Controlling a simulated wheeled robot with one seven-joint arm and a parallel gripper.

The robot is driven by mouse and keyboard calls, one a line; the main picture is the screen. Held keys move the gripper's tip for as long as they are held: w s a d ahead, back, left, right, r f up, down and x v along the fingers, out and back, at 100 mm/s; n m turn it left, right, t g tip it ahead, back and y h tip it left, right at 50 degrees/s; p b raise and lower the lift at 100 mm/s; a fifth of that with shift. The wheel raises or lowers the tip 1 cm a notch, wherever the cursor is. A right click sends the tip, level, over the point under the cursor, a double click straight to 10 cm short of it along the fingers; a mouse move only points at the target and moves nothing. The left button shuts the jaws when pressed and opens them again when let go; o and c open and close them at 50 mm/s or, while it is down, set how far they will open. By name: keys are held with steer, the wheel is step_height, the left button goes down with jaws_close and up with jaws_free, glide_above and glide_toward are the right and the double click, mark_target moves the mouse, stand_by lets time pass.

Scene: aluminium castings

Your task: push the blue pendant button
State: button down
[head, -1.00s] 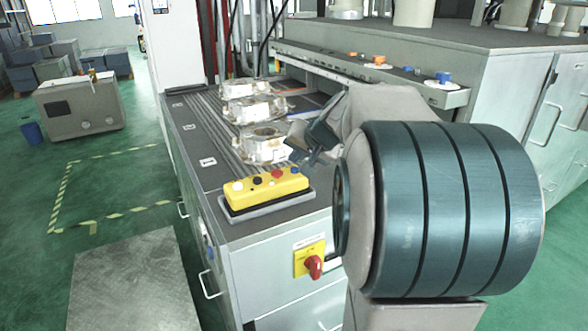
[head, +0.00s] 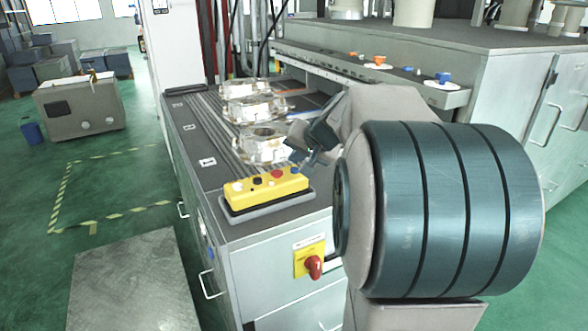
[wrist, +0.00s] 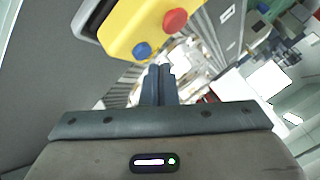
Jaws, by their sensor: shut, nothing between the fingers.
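The yellow pendant (head: 262,190) lies on a grey holder at the front corner of the bench, with white, black, red and blue buttons in a row. The blue button (head: 295,170) is at its right end. In the wrist view the blue button (wrist: 142,50) and the red button (wrist: 175,20) show on the yellow pendant (wrist: 125,24). My gripper (wrist: 159,70) is shut and empty, its fingertips just below and right of the blue button in that view. In the head view my gripper (head: 304,160) is close beside the blue button; I cannot tell whether they touch.
Several aluminium castings (head: 264,143) stand on the ribbed bench top behind the pendant. A red rotary switch (head: 314,266) on a yellow plate is on the bench front. A grey console with knobs (head: 440,92) runs behind my arm.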

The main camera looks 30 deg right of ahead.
steer(key=shift+f, duration=0.15)
steer(key=shift+f+b, duration=0.35)
steer(key=shift+b, duration=0.3)
steer(key=shift+f+b, duration=0.45)
steer(key=shift+b, duration=0.1)
stand_by(0.6)
steer(key=shift+r, duration=0.1)
steer(key=shift+r+p, duration=0.55)
steer(key=shift+r, duration=0.25)
step_height(320, 180, up, 5)
steer(key=p, duration=0.3)
stand_by(0.3)
stand_by(0.7)
